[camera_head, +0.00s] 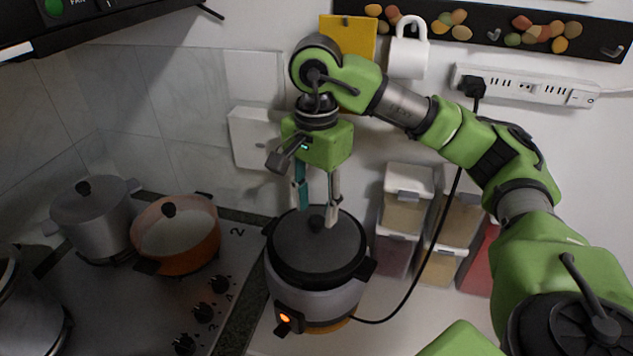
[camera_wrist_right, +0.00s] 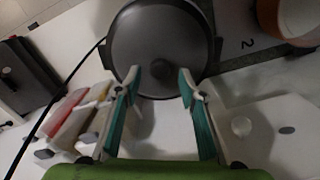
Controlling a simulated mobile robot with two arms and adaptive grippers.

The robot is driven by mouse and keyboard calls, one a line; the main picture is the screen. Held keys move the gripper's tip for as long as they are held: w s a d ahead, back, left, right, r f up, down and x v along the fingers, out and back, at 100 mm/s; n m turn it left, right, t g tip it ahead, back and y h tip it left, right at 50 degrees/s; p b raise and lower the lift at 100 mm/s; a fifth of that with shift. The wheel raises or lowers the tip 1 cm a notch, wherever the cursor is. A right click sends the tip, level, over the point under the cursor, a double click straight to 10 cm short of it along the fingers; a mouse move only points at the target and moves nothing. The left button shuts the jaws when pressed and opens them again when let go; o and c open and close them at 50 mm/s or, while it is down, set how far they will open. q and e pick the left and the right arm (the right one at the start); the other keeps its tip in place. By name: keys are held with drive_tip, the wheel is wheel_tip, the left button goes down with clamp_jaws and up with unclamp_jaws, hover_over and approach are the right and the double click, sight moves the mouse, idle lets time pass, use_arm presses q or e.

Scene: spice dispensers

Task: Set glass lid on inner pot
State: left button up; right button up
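An electric cooker (camera_head: 318,298) with a lit orange switch stands on the counter in the head view. A round dark lid (camera_head: 300,246) with a black knob lies on it; I cannot tell whether this lid is glass, and no inner pot shows beneath it. My right gripper (camera_head: 316,212) points down over the lid, its fingers apart near the knob. In the right wrist view the dark lid (camera_wrist_right: 150,35) is ahead of the open, empty fingertips (camera_wrist_right: 158,74). An orange pot (camera_head: 180,250) on the stove has a clear-looking lid (camera_head: 175,232) with a black knob. My left gripper is not in view.
A grey lidded pot (camera_head: 93,222) stands beside the orange pot, and another metal pot (camera_head: 25,315) is at the lower left. Storage boxes (camera_head: 404,215) stand right of the cooker. A black cable (camera_head: 440,215) hangs from the power strip (camera_head: 530,88).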

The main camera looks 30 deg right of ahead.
sight(316, 219)
wheel_tip(316, 219, up, 8)
drive_tip(key=p, duration=0.1)
drive_tip(key=shift+s, duration=0.1)
idle(0.8)
